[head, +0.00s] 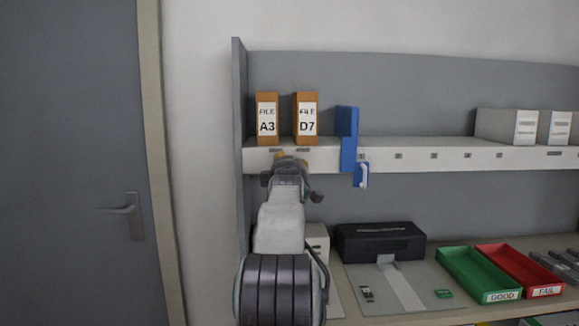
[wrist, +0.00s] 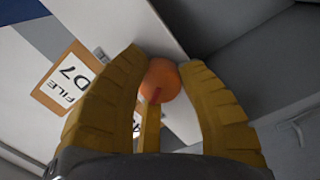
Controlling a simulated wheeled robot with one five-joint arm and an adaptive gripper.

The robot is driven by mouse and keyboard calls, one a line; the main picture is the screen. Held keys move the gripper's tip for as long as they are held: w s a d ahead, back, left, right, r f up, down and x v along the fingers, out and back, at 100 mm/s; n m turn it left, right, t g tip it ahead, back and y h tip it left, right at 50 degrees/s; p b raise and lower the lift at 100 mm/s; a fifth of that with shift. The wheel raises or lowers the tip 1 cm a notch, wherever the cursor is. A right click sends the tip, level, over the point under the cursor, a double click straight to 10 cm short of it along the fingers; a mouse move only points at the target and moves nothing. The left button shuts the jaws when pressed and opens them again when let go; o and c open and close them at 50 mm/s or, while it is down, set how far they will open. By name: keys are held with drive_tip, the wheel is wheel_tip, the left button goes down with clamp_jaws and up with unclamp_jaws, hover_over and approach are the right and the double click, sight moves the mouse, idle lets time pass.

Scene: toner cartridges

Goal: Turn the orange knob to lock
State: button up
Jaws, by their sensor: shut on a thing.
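The orange knob (wrist: 164,78) is a round orange piece with a small red mark, seen in the wrist view between my yellow fingers. My gripper (wrist: 160,85) is shut on it, with a finger on either side. In the head view my gripper (head: 283,161) is at the front edge of the white shelf (head: 420,158), below the files A3 and D7. The knob is hidden there behind my gripper and arm. I cannot tell from these frames which way the knob is turned.
File A3 (head: 267,119) and file D7 (head: 306,119) stand on the shelf. A blue bracket (head: 347,135) hangs just right. Below are a black machine (head: 380,242), a green GOOD tray (head: 450,268) and a red FAIL tray (head: 548,278). A grey door (head: 70,150) is at left.

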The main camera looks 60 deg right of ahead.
drive_tip(key=shift+n+b, duration=0.4)
drive_tip(key=shift+n, duration=0.9)
drive_tip(key=shift+r, duration=0.1)
drive_tip(key=o, duration=1.2)
drive_tip(key=shift+w, duration=0.1)
drive_tip(key=shift+a, duration=0.15)
drive_tip(key=v, duration=1.1)
drive_tip(key=shift+a, duration=0.35)
